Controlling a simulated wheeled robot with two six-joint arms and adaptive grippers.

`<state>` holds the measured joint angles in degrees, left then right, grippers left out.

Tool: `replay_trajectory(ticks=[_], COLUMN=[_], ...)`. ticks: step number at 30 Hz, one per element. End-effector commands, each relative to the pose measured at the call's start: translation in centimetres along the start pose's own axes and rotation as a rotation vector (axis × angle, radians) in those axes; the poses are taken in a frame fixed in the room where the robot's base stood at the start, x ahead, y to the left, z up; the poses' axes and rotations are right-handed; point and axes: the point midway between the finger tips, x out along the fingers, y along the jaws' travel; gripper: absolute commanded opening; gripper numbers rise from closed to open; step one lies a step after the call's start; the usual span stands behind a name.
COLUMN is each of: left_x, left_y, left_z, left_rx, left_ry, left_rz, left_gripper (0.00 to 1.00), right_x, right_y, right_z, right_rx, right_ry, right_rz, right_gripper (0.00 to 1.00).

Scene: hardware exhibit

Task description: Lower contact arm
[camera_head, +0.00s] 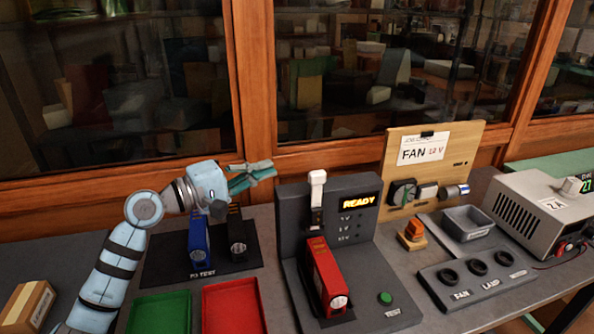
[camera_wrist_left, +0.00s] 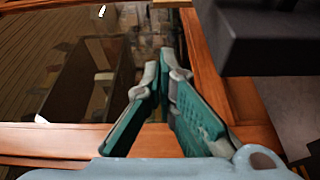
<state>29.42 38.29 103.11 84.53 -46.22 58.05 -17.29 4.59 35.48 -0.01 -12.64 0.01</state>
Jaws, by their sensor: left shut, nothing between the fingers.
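The dark test station (camera_head: 350,190) stands in the middle of the head view with a lit READY display (camera_head: 358,202). A white-topped contact arm (camera_head: 317,192) stands upright at its upper left. A red module (camera_head: 325,275) sits below the contact arm in the station. My left gripper (camera_head: 268,168) is to the left of the contact arm and slightly higher in the picture, apart from it. Its teal fingers meet at the tips in the wrist view (camera_wrist_left: 166,65), with nothing between them. My right gripper is out of view.
A blue module (camera_head: 199,242) and a dark one (camera_head: 237,238) stand on the black TO TEST mat (camera_head: 170,268). A green tray (camera_head: 160,313) and a red tray (camera_head: 233,308) lie in front. A green TEST button (camera_head: 385,298) is on the station base. Wood-framed glass (camera_head: 255,75) stands behind.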

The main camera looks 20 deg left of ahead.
Motion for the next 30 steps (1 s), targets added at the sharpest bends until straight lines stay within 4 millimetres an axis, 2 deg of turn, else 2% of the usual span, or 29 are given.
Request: replay_trajectory(ticks=[10,18,30], left_x=[7.6,6.4,6.2], left_y=[0.2,0.1,0.0], left_z=[0.1,3.4,3.8], left_rx=[-0.004,0.001,0.001], left_ry=[-0.004,-0.002,-0.001], left_rz=[0.004,-0.001,0.0], left_gripper=[0.0,0.0,0.0], right_x=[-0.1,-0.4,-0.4], right_y=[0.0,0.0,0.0], right_z=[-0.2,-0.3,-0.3], right_rx=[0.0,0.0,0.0], right_ry=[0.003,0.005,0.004], right_rz=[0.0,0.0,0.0], right_gripper=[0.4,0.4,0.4])
